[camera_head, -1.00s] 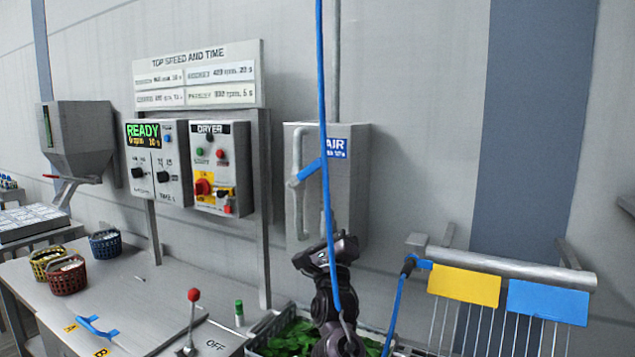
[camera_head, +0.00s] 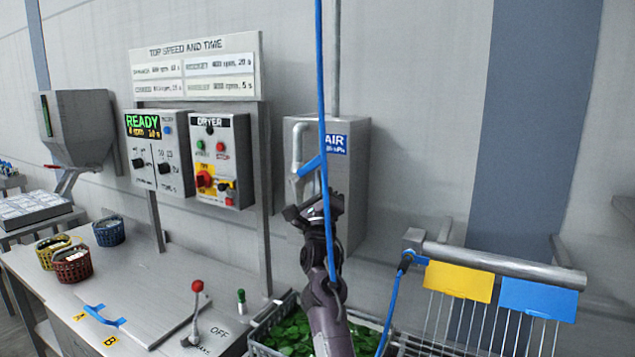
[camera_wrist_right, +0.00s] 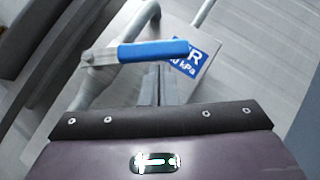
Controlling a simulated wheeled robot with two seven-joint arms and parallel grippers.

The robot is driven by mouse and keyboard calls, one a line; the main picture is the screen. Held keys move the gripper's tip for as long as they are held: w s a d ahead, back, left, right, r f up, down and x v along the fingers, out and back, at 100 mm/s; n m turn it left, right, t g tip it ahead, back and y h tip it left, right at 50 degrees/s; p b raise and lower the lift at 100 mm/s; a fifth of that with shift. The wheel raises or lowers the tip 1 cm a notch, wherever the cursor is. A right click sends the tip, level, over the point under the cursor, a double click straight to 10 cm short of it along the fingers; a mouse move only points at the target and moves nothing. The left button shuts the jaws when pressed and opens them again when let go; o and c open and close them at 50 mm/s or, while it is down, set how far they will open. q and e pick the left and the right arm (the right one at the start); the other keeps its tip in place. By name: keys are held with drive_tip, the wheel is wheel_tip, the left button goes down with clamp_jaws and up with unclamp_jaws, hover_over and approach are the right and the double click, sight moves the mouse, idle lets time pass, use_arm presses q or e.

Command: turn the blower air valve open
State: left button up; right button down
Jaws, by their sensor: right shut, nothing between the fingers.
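The air valve's blue lever handle (camera_head: 310,167) sits on a grey pipe (camera_head: 297,140) on the front of a grey box with a blue AIR label (camera_head: 335,144). The handle slants up to the right in the head view. My right gripper (camera_head: 303,212) is just below the handle, shut and empty. In the right wrist view the blue handle (camera_wrist_right: 153,52) lies across the picture just beyond the fingers (camera_wrist_right: 160,90); I cannot tell whether they touch it. The hanging blue hose partly covers the handle's right end and the arm. My left gripper is not in view.
A blue hose (camera_head: 321,70) hangs in front of the box and my right arm. A crate of greens (camera_head: 290,335) stands below. A red-knobbed lever (camera_head: 197,300) is on the bench, and a rack with yellow (camera_head: 458,281) and blue panels stands right.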

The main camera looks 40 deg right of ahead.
sight(312, 163)
drive_tip(key=shift+r, duration=0.2)
drive_tip(key=r+n+y+p, duration=0.1)
drive_tip(key=n+p, duration=0.1)
drive_tip(key=w+r+n+y+p, duration=0.1)
drive_tip(key=n+y, duration=0.1)
drive_tip(key=r+n+y+p, duration=0.2)
drive_tip(key=shift+w+a+n+p, duration=0.15)
drive_tip(key=shift+a+n+p, duration=0.15)
drive_tip(key=shift+w+a+r+n+g+y, duration=0.15)
drive_tip(key=shift+w+a+r+n+y, duration=0.15)
drive_tip(key=shift+w+r, duration=0.35)
drive_tip(key=shift+w+a+r+n+g+y, duration=0.2)
drive_tip(key=shift+w+a+r, duration=0.15)
drive_tip(key=shift+w, duration=0.45)
drive_tip(key=shift+w+r, duration=0.1)
drive_tip(key=shift+r, duration=0.05)
